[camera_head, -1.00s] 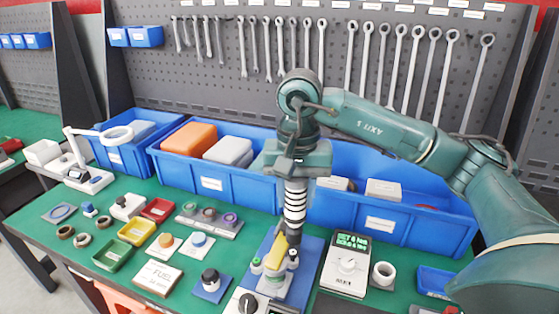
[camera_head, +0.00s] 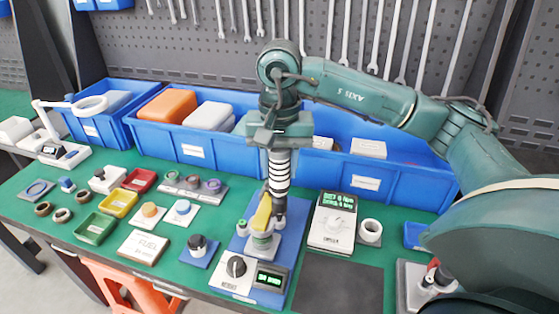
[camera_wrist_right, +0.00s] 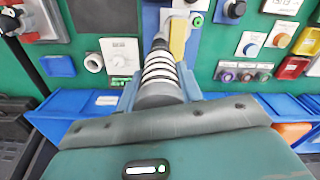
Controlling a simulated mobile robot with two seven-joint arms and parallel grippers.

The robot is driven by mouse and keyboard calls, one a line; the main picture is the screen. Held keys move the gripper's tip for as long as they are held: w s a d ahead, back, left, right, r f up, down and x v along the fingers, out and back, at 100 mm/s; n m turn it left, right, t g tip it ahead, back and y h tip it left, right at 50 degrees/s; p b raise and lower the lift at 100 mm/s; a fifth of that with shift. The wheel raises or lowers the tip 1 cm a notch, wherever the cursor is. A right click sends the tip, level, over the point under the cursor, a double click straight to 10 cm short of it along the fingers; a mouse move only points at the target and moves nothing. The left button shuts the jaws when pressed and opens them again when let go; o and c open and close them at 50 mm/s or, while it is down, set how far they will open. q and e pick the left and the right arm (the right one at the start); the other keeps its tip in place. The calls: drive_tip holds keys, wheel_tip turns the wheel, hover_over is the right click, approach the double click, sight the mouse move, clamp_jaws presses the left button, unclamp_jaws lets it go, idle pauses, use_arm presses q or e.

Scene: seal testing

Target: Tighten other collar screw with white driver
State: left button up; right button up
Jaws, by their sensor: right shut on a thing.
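My right gripper (camera_head: 279,148) is shut on the white driver (camera_head: 279,174), whose white handle has black rings. It points straight down over the blue plate (camera_head: 236,244) with the test fixture. The driver also shows in the right wrist view (camera_wrist_right: 160,70), between the gripper's fingers (camera_wrist_right: 160,92). The driver's dark lower end is at the fixture's upper right. I cannot tell whether its tip touches a collar screw; the screws are too small or hidden. My left gripper is not in view.
A grey dial unit with green display (camera_head: 240,270) is at the plate's front. A white meter (camera_head: 333,220) and a tape roll (camera_head: 370,230) are on the right. Blue bins (camera_head: 190,150) line the back. Small trays and parts crowd the left.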

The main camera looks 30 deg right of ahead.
sight(280, 179)
drive_tip(key=shift+r, duration=0.1)
idle(0.4)
drive_tip(key=shift+f+b, duration=0.65)
drive_tip(key=shift+f, duration=0.05)
idle(0.4)
drive_tip(key=shift+f+b, duration=0.45)
drive_tip(key=shift+f, duration=0.05)
idle(0.5)
drive_tip(key=shift+f+b, duration=0.15)
drive_tip(key=shift+b, duration=0.4)
idle(1.0)
idle(0.6)
drive_tip(key=shift+f+b, duration=0.5)
drive_tip(key=shift+b, duration=0.55)
idle(1.8)
drive_tip(key=shift+r, duration=0.1)
